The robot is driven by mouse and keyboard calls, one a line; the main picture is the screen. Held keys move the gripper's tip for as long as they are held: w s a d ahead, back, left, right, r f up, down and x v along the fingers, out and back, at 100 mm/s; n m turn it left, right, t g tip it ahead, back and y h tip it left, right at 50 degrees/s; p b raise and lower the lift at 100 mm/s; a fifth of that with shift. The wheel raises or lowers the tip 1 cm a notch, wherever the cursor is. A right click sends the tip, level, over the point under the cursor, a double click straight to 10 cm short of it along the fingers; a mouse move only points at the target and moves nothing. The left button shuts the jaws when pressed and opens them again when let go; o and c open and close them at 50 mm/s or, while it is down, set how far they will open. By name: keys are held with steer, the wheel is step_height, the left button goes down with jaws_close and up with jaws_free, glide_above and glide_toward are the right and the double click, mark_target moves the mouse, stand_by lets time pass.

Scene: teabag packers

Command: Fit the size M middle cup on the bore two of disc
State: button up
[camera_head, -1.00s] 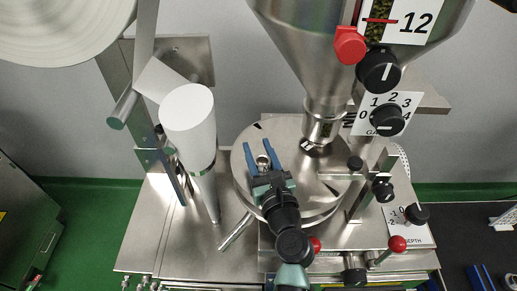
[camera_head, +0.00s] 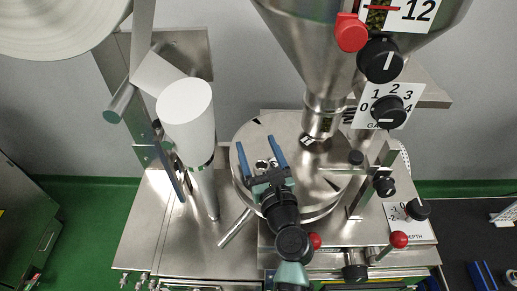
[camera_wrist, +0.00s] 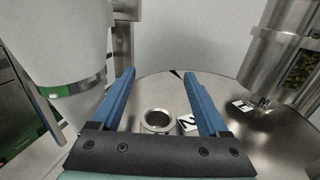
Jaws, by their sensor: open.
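A steel ring-shaped cup (camera_wrist: 157,120) stands at the disc's near side, beside a white tag marked 2 (camera_wrist: 187,123). I see into its hollow. It looks upright in or on the bore; how deep it sits I cannot tell. The round steel disc (camera_wrist: 180,88) also shows in the head view (camera_head: 245,137). My gripper (camera_wrist: 160,85) is open, its two blue fingers spread wide on either side of the cup in the picture, apart from it and gripping nothing. In the head view my gripper (camera_head: 255,140) is above the disc, with the cup (camera_head: 261,164) partly hidden near its palm.
The steel hopper (camera_head: 330,50) stands over the disc's far right side, its outlet (camera_wrist: 270,65) close to the disc. A white roll (camera_head: 187,115) stands upright to the left. Knobs and a bracket (camera_head: 360,185) crowd the right. A rod (camera_head: 235,228) juts out at the front left.

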steer(key=shift+s+d+f, duration=0.1)
steer(key=shift+s+f, duration=0.35)
steer(key=b+v, duration=0.3)
steer(key=v, duration=0.9)
steer(key=shift+r, duration=0.4)
